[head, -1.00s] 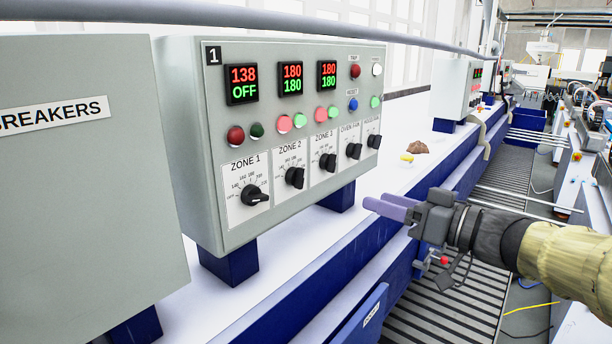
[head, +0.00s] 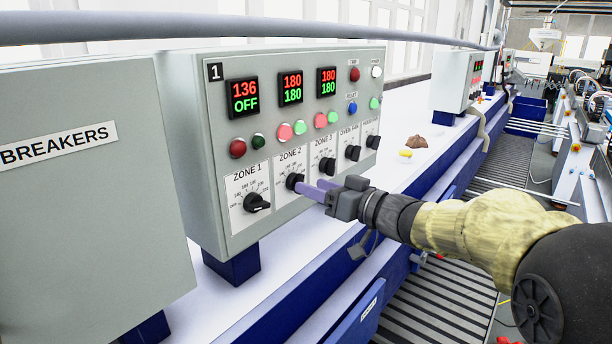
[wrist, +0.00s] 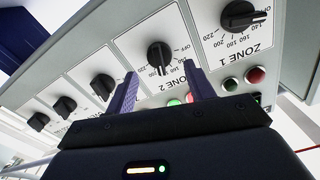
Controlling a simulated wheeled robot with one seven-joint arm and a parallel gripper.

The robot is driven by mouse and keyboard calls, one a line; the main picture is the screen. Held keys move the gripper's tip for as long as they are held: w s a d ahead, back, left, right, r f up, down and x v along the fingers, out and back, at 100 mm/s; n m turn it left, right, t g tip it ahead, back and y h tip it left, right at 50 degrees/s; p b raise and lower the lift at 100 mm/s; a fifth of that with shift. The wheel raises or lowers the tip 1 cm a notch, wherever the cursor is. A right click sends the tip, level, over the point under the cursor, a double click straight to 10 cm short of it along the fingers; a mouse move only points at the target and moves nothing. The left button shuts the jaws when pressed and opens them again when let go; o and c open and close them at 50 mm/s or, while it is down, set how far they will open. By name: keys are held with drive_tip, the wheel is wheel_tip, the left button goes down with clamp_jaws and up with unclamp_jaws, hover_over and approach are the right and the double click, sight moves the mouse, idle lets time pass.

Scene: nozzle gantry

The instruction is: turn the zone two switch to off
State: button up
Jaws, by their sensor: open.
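The zone two switch (head: 295,181) is a black rotary knob on a white plate marked ZONE 2, on the front of the grey control panel (head: 215,190). My gripper (head: 309,188) is open, its purple fingers pointing at the panel with the tips close to this knob. In the wrist view the zone two switch (wrist: 160,56) lies ahead, between the lines of the two fingers of my gripper (wrist: 160,72). I cannot tell whether a fingertip touches it. Its pointer is not clear in the head view. The display above it (head: 290,88) reads 180 over 180.
The zone three knob (head: 326,166) and two fan knobs are to the right. A breakers box (head: 80,200) stands at the left. A pipe (head: 240,27) runs above the panel.

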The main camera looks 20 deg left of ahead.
drive_tip(key=x, duration=0.3)
drive_tip(key=shift+w+a+p, duration=0.1)
drive_tip(key=shift+a+p, duration=0.05)
drive_tip(key=shift+p, duration=0.25)
drive_tip(key=c, duration=1)
drive_tip(key=shift+o, duration=0.2)
